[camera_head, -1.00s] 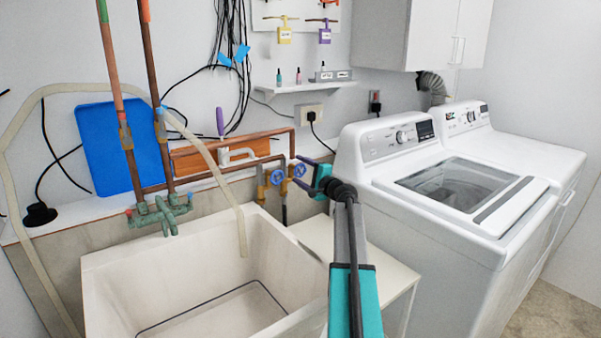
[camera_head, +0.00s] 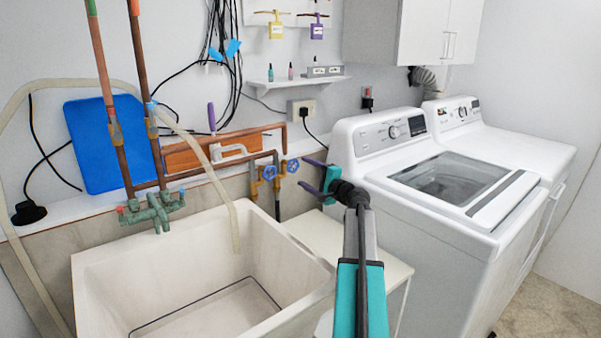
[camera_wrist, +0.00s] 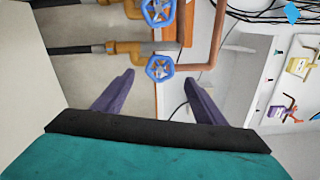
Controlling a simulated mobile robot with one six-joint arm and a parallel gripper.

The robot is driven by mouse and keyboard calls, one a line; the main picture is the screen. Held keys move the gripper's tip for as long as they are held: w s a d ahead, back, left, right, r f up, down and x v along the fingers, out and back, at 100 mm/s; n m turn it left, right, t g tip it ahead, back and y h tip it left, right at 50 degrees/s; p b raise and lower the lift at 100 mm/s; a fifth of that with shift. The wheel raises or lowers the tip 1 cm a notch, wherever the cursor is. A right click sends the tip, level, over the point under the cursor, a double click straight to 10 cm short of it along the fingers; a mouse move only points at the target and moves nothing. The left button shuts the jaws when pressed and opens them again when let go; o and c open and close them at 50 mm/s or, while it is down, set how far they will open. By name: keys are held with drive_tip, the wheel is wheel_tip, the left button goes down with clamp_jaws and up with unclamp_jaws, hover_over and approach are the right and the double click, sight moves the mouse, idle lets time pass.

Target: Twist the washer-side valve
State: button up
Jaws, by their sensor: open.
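Two blue handwheel valves on brass bodies sit on the copper pipework behind the sink. The washer-side valve (camera_head: 292,165) is the right one in the head view, and the other valve (camera_head: 270,172) is just left of it. In the wrist view the washer-side valve (camera_wrist: 160,68) is the lower wheel, and the other valve (camera_wrist: 157,11) is cut by the top edge. My gripper (camera_head: 304,173) is open and empty, just right of the washer-side valve. In the wrist view its purple fingers (camera_wrist: 159,77) appear on either side of that wheel, with no clear contact.
The sink (camera_head: 180,268) stands left of my arm, with a hose (camera_head: 226,190) hanging into it. A white washer (camera_head: 385,150) stands close on the right. Copper pipes (camera_head: 147,100) rise at left. A small shelf (camera_head: 300,80) is on the wall above.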

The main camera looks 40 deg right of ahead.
drive_tip(key=shift+s+a, duration=0.2)
drive_tip(key=shift+s, duration=2.7)
drive_tip(key=shift+s, duration=0.1)
